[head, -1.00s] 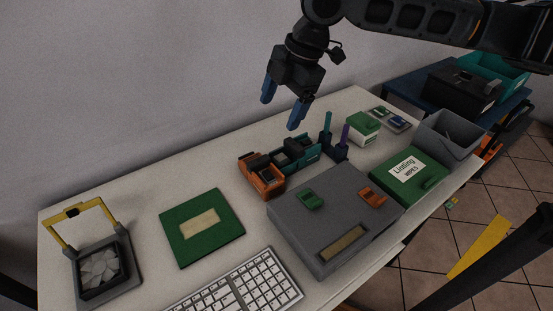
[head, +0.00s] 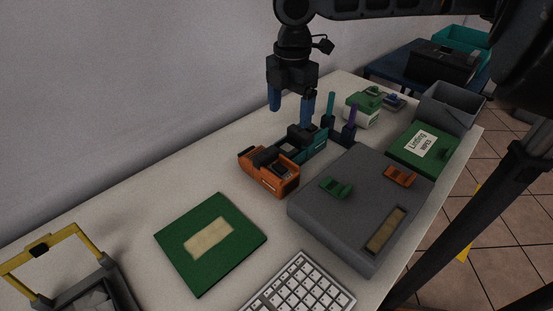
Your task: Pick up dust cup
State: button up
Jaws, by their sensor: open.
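My gripper (head: 290,118) is open and empty, its two blue fingers pointing down. In the picture it is just above and behind a teal block with black parts (head: 314,146); the exact gap is hard to judge. An orange block with a dark top (head: 270,180) sits in front of the teal one on the white table (head: 150,190). Two dark holders with a teal stick (head: 330,104) and a purple stick (head: 350,115) stand just right of the teal block. I cannot tell which item is the dust cup; none is clearly marked as one.
A large grey box (head: 340,238) with small green and orange clips lies right of the blocks. A green board (head: 198,265), a keyboard (head: 300,290) and a yellow-handled frame (head: 45,245) are nearer. A wipes box (head: 398,155) and grey bin (head: 432,110) are at right.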

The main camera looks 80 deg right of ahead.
aim_at(287, 139)
jog(key=shift+w+a+f, duration=0.1)
jog(key=shift+f, duration=2.1)
jog(key=shift+w+a+f, duration=0.1)
jog(key=shift+f, duration=2.05)
jog(key=shift+c, duration=0.3)
jog(key=c, duration=1.1)
